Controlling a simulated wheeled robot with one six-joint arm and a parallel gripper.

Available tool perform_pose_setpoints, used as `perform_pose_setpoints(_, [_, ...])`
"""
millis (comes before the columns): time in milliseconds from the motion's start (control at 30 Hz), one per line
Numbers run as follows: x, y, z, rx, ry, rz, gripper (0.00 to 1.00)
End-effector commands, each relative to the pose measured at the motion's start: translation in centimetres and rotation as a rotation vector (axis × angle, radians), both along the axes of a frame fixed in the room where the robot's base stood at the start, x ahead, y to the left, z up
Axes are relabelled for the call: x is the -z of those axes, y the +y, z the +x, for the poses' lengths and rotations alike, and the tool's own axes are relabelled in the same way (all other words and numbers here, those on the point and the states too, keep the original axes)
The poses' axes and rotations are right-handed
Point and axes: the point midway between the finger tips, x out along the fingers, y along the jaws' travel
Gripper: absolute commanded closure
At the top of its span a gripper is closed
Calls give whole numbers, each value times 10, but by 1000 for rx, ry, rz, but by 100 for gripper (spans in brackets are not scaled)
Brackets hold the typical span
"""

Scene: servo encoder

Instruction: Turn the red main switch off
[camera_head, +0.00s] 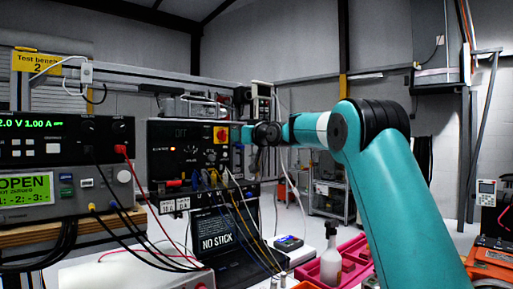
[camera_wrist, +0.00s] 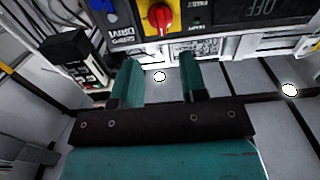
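The red main switch (camera_head: 220,134) is a red knob on a yellow plate, set in the dark front panel in the head view. In the wrist view the red knob (camera_wrist: 161,15) and its yellow plate show at the top edge, partly cut off. My gripper (camera_wrist: 158,60) is open and empty, its two teal fingers apart. In the wrist view the knob lies beyond the fingertips, roughly in line with the gap. In the head view my gripper (camera_head: 247,134) is just right of the switch; its fingertips are too small there to make out clearly.
The dark panel (camera_head: 168,135) has several plugged cables below the switch. A power supply (camera_head: 65,135) stands left of it. A pink tray (camera_head: 350,262) and spray bottle (camera_head: 331,255) are lower right. A keypad device (camera_wrist: 80,62) shows left in the wrist view.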

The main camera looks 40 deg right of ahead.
Motion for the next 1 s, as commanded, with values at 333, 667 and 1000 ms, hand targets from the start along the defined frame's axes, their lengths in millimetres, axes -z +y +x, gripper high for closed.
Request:
perform_pose_setpoints(333, [2,-3,-67,2,0,0,61])
perform_pose_setpoints(667, [0,-3,-77,0,1,0,61])
perform_pose_setpoints(1000, [0,-3,-77,0,1,0,61])
